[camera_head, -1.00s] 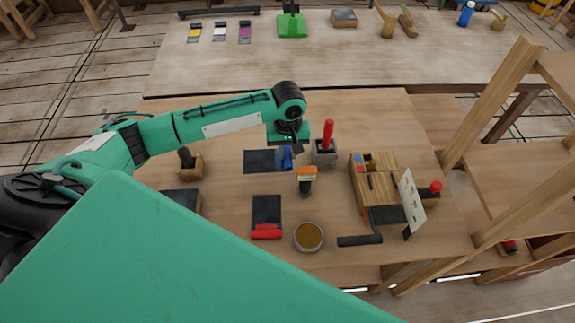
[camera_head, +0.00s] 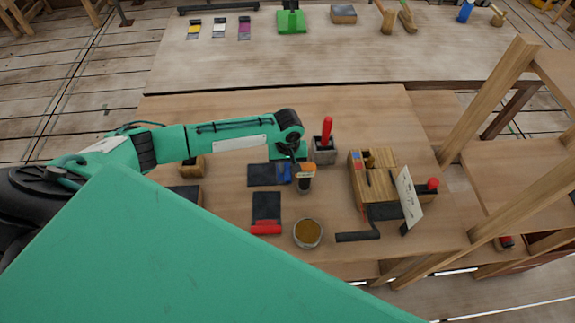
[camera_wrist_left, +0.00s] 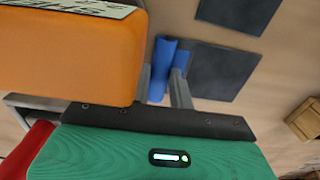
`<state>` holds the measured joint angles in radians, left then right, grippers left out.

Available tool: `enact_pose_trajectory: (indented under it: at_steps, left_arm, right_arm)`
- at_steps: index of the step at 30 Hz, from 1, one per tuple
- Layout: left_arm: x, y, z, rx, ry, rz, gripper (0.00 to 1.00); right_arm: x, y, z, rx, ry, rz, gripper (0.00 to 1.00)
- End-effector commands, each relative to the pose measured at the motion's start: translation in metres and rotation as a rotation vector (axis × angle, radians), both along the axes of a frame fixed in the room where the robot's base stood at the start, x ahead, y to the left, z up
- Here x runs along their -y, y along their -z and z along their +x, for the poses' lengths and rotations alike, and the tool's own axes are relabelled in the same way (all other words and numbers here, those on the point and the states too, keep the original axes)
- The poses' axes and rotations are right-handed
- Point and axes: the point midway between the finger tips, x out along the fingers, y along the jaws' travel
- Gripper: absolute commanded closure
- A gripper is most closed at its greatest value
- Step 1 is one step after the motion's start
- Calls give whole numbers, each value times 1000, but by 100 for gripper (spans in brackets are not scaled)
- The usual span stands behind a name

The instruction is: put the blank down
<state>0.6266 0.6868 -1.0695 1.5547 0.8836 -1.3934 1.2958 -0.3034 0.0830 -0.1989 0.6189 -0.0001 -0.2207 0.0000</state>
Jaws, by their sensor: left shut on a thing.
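The blank appears to be the flat dark plate (camera_head: 262,174) with a blue bar (camera_head: 285,173) along one end. My left gripper (camera_head: 291,161) is shut on the blue bar, at the plate's right end in the head view. In the left wrist view the blue bar (camera_wrist_left: 161,62) sits between the two fingers, and the dark plate (camera_wrist_left: 218,66) extends to the right. The plate lies flat, level with the table; I cannot tell whether it touches the wood. A similar dark plate (camera_head: 267,206) with a red bar lies just in front of it. My right gripper is not in view.
An orange-topped labelled item (camera_head: 306,171) stands close to my left gripper; it looms in the wrist view (camera_wrist_left: 70,50). Behind is a grey pot (camera_head: 323,150) with a red handle. A round tin (camera_head: 308,233) and a wooden box (camera_head: 375,176) stand to the front and right.

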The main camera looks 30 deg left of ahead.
Motion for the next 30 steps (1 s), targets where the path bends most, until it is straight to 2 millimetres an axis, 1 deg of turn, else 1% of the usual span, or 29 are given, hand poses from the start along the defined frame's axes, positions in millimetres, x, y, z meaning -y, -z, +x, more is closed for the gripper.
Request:
enact_pose_trajectory:
  at_steps: [1,2,4,5,13,17,20,27,30]
  left_arm:
    - [0,2,0,-1,0,-1,100]
    - [0,2,0,-1,0,-1,73]
    - [0,1,0,-1,0,-1,59]
    - [0,1,0,-1,0,-1,57]
    - [0,0,0,0,0,0,57]
    - [0,-8,0,1,0,-1,57]
    - [0,-24,1,2,1,-2,57]
    - [0,-76,1,4,1,-1,57]
    - [1,-94,1,1,1,-2,57]
  right_arm:
    - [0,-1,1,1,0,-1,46]
    - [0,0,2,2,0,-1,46]
    - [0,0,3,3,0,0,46]
    - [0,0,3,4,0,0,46]
    - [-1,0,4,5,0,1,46]
    - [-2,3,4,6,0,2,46]
    - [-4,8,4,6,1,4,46]
    - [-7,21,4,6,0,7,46]
    - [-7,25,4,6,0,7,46]
